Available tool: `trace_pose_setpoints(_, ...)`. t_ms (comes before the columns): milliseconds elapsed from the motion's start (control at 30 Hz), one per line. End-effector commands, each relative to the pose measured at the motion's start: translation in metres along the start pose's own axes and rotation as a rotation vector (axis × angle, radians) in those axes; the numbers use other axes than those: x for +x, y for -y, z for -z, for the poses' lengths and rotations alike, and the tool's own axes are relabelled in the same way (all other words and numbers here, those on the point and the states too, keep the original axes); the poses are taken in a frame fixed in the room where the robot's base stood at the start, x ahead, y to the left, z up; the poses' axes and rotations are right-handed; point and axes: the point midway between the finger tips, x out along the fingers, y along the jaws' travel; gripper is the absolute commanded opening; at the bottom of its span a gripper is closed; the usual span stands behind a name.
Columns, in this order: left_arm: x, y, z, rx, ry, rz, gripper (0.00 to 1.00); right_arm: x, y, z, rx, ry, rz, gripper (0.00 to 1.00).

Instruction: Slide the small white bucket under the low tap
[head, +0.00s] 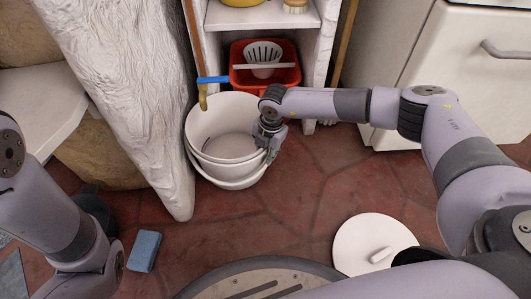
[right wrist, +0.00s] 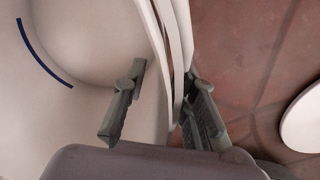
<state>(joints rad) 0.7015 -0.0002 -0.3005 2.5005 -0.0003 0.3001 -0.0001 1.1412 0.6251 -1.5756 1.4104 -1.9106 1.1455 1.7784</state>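White bucket (head: 222,112) stands on the floor below the low tap (head: 203,96), which has a blue handle and a brass spout. It shows several rims, like nested vessels; I cannot tell which is the small one. The spout hangs over its back left rim. My right gripper (head: 270,138) is at the bucket's right rim. In the right wrist view, its fingers (right wrist: 165,72) straddle the rims, one inside and one outside, with a gap on the inner side. My left arm is at the lower left; a dark part behind it (head: 96,210) may be its gripper.
A red basin (head: 283,75) with a white slotted cup sits on the shelf behind. A white rough post (head: 140,80) stands close on the left. A blue sponge (head: 144,251) and a white lid (head: 360,240) lie on the tiles. Floor in front of the bucket is clear.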

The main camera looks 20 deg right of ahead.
Motion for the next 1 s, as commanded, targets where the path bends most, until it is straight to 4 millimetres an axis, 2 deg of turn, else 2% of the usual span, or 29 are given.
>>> trace_pose_setpoints(67,0.0002,-0.0001,0.0,0.0,0.0,0.0,0.82,-0.0001,0.0,0.0001,0.0,0.0,0.0,0.26)
trace_pose_setpoints(467,0.0001,-0.0001,0.0,0.0,0.0,0.0,0.82,-0.0002,0.0,0.0001,0.0,0.0,0.0,0.0)
trace_pose_setpoints(1000,-0.0001,0.0,-0.0004,0.0,0.001,0.0,0.82,-0.0002,0.0001,0.0,0.0,0.0,0.0,0.0)
